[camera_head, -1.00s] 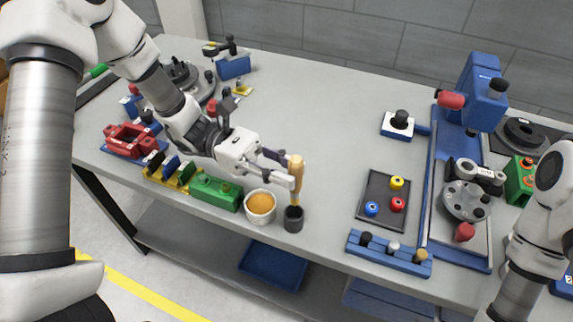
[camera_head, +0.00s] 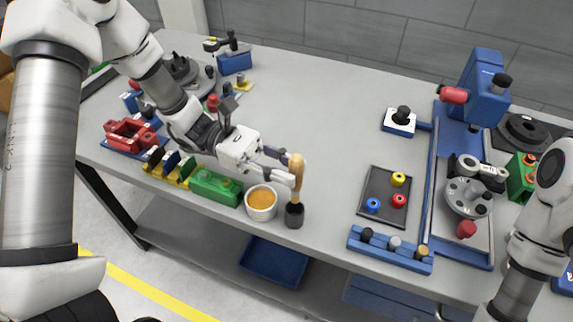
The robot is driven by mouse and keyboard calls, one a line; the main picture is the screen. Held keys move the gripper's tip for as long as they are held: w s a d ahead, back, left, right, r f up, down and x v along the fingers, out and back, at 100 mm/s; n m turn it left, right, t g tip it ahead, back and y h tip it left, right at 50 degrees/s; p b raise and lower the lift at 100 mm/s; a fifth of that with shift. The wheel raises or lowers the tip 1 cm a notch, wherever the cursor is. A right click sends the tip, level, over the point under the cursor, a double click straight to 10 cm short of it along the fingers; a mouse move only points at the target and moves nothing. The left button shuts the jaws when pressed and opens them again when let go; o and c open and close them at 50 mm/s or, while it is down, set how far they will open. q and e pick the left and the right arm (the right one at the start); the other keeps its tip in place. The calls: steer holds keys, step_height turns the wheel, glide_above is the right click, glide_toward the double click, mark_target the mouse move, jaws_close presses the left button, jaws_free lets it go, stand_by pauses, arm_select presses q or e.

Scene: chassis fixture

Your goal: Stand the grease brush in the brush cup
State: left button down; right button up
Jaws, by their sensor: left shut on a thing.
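The grease brush (camera_head: 297,169) has a light wooden handle and is held nearly upright. My left gripper (camera_head: 293,172) is shut on the handle.
To the right are a dark tray (camera_head: 378,213) with colored rings and a blue rack (camera_head: 390,251). The table (camera_head: 325,130) behind the cup is clear.

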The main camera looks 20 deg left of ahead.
arm_select(q)
steer(key=shift+f, duration=0.1)
steer(key=shift+f+b, duration=1.9)
steer(key=shift+f, duration=1.1)
steer(key=shift+s+d+f, duration=0.1)
steer(key=shift+s+f, duration=0.05)
steer(key=shift+s, duration=0.05)
steer(key=c, duration=0.9)
jaws_free()
steer(key=shift+b, duration=0.3)
steer(key=shift+s, duration=0.1)
step_height(320, 180, up, 9)
steer(key=p, duration=0.8)
steer(key=shift+w, duration=0.25)
